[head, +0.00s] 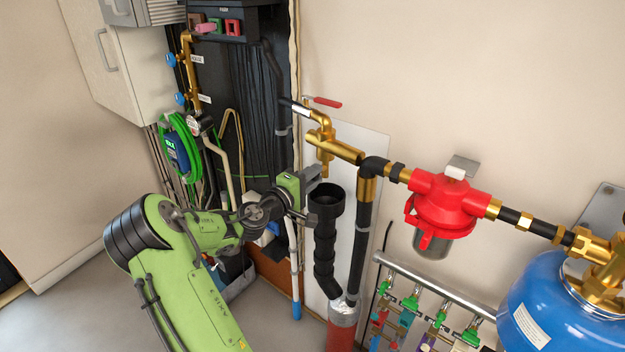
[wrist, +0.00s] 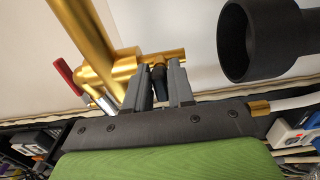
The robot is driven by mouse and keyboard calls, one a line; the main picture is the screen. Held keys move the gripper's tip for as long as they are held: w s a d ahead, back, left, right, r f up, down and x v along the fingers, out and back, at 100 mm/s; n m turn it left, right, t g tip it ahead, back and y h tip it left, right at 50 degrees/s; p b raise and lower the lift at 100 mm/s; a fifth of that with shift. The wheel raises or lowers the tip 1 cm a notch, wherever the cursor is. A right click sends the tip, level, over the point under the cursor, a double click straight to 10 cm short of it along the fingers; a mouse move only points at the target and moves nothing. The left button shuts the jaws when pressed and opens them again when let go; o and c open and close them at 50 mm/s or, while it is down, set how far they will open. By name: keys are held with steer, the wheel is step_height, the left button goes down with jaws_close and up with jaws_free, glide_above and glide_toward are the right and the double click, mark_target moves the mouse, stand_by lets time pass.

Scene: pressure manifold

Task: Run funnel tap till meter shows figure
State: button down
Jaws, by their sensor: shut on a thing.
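A brass tap (head: 324,150) hangs from the brass pipework above a black funnel (head: 326,198). In the wrist view, the brass tap body (wrist: 120,70) has a small black handle (wrist: 158,76). My gripper (wrist: 160,85) is shut on this handle, one grey finger on each side. In the head view, my gripper (head: 318,176) reaches in from the left, just under the tap; the handle is hidden there. The funnel mouth (wrist: 240,40) is at the right in the wrist view, apart from my fingers. A blue meter (head: 176,150) hangs by a green hose; its figure is too small to read.
A red-handled valve (head: 322,102) sits above the tap. A red filter housing (head: 440,205) and a blue vessel (head: 545,300) stand to the right. A small round gauge (head: 193,126) is at the left. A manifold rail (head: 430,285) runs low at the right.

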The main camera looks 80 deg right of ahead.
steer(key=shift+f, duration=0.1)
steer(key=c, duration=1.1)
jaws_free()
steer(key=shift+c, duration=0.2)
steer(key=p+v, duration=0.1)
steer(key=v, duration=1.4)
steer(key=shift+w+a+p, duration=0.2)
steer(key=shift+a+p, duration=0.1)
steer(key=shift+a, duration=0.05)
